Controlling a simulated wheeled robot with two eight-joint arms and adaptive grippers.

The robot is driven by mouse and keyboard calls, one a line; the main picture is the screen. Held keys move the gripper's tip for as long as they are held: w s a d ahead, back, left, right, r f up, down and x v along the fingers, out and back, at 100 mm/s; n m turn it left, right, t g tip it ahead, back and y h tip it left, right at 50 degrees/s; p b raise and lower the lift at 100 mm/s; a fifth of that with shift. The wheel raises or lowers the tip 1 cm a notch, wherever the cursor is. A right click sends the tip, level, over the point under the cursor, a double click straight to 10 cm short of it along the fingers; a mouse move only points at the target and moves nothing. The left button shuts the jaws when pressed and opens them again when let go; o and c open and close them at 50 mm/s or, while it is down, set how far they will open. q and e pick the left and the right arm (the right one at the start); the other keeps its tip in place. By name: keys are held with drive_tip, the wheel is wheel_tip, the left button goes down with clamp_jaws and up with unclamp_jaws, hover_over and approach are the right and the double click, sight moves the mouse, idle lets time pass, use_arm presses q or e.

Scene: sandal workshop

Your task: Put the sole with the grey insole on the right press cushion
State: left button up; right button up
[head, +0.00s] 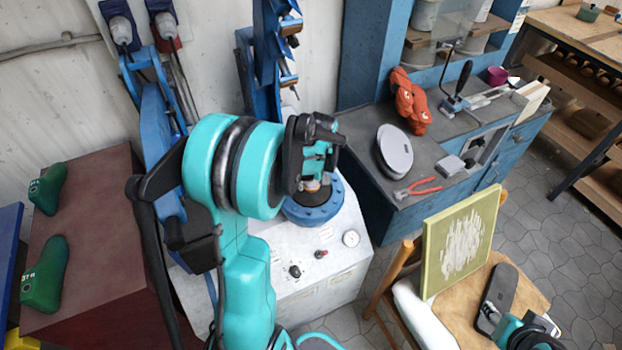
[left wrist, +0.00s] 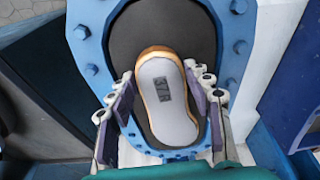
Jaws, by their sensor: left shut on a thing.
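The sole with the grey insole (left wrist: 168,98) has a tan rim and a dark printed mark. It sits between the fingers of my left gripper (head: 318,170), which is shut on it. In the left wrist view the sole overlaps the dark right press cushion (left wrist: 190,35), toe and heel roughly along the cushion's length. In the head view this cushion's blue bolted ring (head: 318,212) lies directly below the gripper. The sole is mostly hidden there. I cannot tell whether it touches the cushion. My right gripper (head: 492,318) is partly in view at the lower right, beside a dark sole (head: 498,288); its jaws are unclear.
A blue press column (head: 268,60) rises just behind the ring. The white press body (head: 318,278) carries knobs and a gauge. A workbench (head: 440,140) holds pliers (head: 418,190), a round disc and red gloves. A green framed panel (head: 463,240) stands at right.

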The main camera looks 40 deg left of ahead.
use_arm(q)
drive_tip(key=o, duration=1.2)
drive_tip(key=shift+c, duration=0.2)
drive_tip(key=shift+r, duration=0.1)
wheel_tip(320, 180, up, 12)
drive_tip(key=s+d+f, duration=0.1)
drive_tip(key=d, duration=0.1)
drive_tip(key=s+d+m+t+h, duration=0.1)
drive_tip(key=s+d+m+t, duration=0.2)
drive_tip(key=s+d+m, duration=0.3)
drive_tip(key=s+d+m+t+h, duration=0.1)
drive_tip(key=s+d+m+t, duration=0.2)
drive_tip(key=d, duration=0.9)
drive_tip(key=s+m, duration=0.3)
drive_tip(key=m, duration=0.1)
drive_tip(key=shift+d+r, duration=0.2)
drive_tip(key=shift+d, duration=0.15)
